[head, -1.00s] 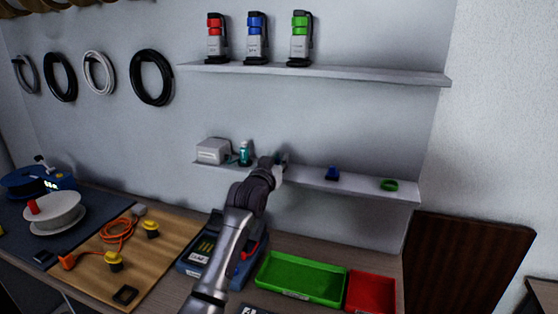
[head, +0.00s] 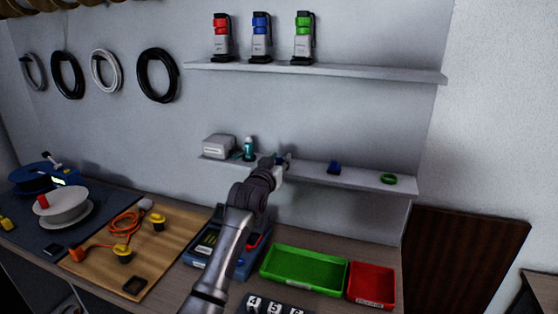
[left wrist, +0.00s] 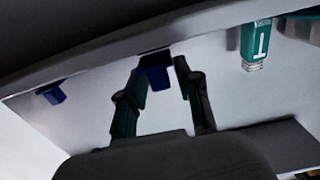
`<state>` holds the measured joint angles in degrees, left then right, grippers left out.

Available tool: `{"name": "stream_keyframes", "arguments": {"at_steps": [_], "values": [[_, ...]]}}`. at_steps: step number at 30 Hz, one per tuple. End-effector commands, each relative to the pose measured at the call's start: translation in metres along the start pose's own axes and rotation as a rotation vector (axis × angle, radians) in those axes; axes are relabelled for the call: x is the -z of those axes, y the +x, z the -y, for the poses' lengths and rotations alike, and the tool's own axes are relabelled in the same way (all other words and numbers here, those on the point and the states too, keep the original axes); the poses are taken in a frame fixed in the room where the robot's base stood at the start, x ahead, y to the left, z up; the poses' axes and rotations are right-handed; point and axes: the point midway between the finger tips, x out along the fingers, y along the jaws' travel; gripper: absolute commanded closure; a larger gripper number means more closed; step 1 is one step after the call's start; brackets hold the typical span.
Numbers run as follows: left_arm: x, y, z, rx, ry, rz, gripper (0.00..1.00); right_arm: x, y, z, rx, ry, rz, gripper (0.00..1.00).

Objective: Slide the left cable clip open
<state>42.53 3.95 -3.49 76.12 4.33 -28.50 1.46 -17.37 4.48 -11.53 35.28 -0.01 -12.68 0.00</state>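Two small yellow-topped black pieces stand on the wooden board by the orange cable: a left one (head: 123,253) and a right one (head: 158,222). I cannot tell for sure whether these are the cable clips. My left gripper (head: 283,162) is far from them, at the lower wall shelf. In the left wrist view my left gripper (left wrist: 157,80) has its two fingers apart, on either side of a small blue piece (left wrist: 157,77). Whether they touch it is unclear. A second blue piece (head: 334,168) sits farther right on the shelf. My right gripper is not in view.
The lower shelf (head: 360,182) also holds a white box (head: 218,146), a teal bottle (head: 248,148) and a green ring (head: 388,179). On the bench are a green tray (head: 303,292), a red tray (head: 371,286) and an orange cable (head: 124,224).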

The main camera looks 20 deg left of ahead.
Motion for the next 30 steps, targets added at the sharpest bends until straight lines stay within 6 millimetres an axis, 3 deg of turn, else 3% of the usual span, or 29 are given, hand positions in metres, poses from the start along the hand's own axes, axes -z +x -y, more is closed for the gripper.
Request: {"name": "stream_keyframes", "arguments": {"at_steps": [5, 10, 14, 30], "values": [[0.001, 0.0, 0.0, 0.0, 0.0, -0.001, 0.56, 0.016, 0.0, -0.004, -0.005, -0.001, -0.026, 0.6], [0.001, -0.001, 0.0, 0.0, 0.0, -0.001, 0.56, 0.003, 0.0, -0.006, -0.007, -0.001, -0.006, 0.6], [0.001, -0.01, 0.0, 0.0, 0.0, -0.003, 0.56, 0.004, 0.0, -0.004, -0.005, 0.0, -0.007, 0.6], [0.0, -0.106, 0.001, 0.001, 0.001, -0.001, 0.56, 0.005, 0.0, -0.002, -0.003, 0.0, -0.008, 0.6]]}}
